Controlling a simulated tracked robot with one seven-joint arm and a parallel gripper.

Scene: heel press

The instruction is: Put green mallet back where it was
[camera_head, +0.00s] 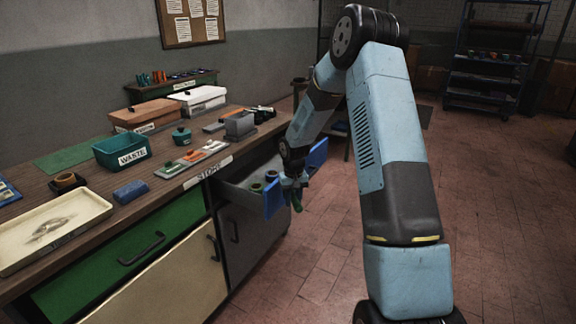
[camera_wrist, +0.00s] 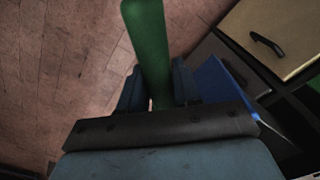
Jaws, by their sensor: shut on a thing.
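My gripper (camera_head: 292,184) is at the open blue-fronted drawer (camera_head: 274,199), by the outer side of its front panel. It is shut on the green mallet (camera_head: 297,203), whose green end hangs just below the fingers. In the wrist view the mallet's green handle (camera_wrist: 150,45) runs up from between the two fingers (camera_wrist: 158,88). The mallet's head cannot be made out in either view. The drawer's blue front (camera_wrist: 219,88) shows to the right of the fingers in the wrist view.
The drawer holds green and dark round items (camera_head: 257,187). The workbench (camera_head: 140,206) carries a teal WASTE bin (camera_head: 121,152), a cream tray (camera_head: 52,228), a small green-lidded pot (camera_head: 181,136) and several other things. Brick floor (camera_head: 330,260) lies clear right of the drawer.

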